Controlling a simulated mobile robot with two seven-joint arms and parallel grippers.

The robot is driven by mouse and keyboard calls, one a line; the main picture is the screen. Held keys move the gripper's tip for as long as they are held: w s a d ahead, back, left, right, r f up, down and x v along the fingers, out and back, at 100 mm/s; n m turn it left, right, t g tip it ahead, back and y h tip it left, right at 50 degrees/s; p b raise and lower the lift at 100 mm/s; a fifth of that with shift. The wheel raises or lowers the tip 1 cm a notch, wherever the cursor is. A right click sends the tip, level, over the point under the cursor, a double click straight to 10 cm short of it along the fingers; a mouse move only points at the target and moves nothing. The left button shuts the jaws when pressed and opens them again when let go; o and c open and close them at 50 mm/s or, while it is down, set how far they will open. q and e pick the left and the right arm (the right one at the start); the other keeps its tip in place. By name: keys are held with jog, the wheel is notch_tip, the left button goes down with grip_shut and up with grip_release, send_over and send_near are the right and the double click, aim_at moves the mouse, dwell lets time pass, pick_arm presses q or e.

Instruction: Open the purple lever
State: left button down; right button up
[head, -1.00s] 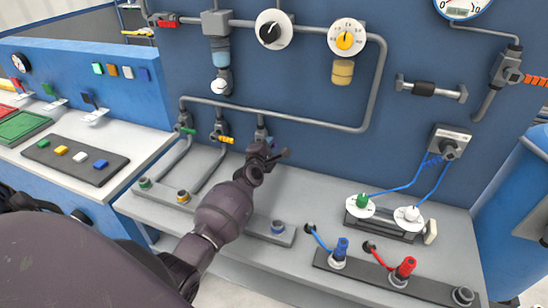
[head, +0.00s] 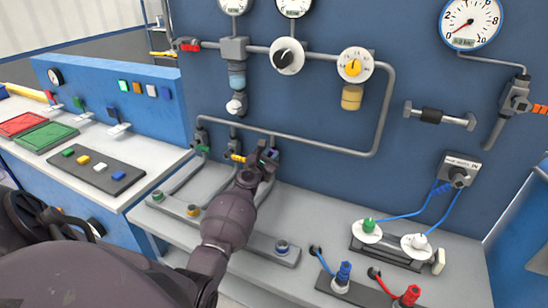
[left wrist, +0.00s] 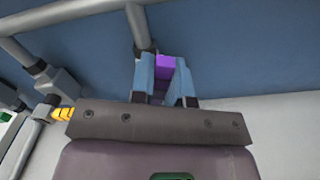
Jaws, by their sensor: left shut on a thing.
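The purple lever (left wrist: 165,66) shows in the left wrist view between the two blue-grey fingers of my left gripper (left wrist: 164,82). The fingers are shut on it. It sits on a valve at the lower end of a grey pipe (left wrist: 138,25) against the blue wall. In the head view my left gripper (head: 268,160) is at the rightmost of three small valves and hides most of the lever. My right gripper is not in view.
To the left are a valve with a yellow lever (head: 237,157) and one with a green lever (head: 202,148), close to my gripper. A grey pipe (head: 300,142) runs just above. The grey bench (head: 330,215) holds connectors and hoses at right.

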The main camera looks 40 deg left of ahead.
pick_arm(q)
jog(key=n, duration=0.1)
jog(key=a+n+p, duration=0.1)
jog(key=n, duration=0.1)
jog(key=shift+s+a+r, duration=0.15)
jog(key=shift+a, duration=0.05)
jog(key=shift+a+n, duration=0.1)
jog(key=shift+n, duration=0.2)
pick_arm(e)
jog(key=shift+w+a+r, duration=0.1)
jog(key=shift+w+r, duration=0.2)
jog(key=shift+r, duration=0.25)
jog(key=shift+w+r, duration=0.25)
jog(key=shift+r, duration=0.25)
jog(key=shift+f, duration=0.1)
pick_arm(q)
jog(key=c, duration=1.2)
grip_release()
jog(key=shift+c, duration=0.2)
jog(key=shift+o, duration=0.7)
jog(key=shift+a, duration=0.1)
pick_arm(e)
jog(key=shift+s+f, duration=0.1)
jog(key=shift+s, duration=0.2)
pick_arm(q)
jog(key=shift+s, duration=0.1)
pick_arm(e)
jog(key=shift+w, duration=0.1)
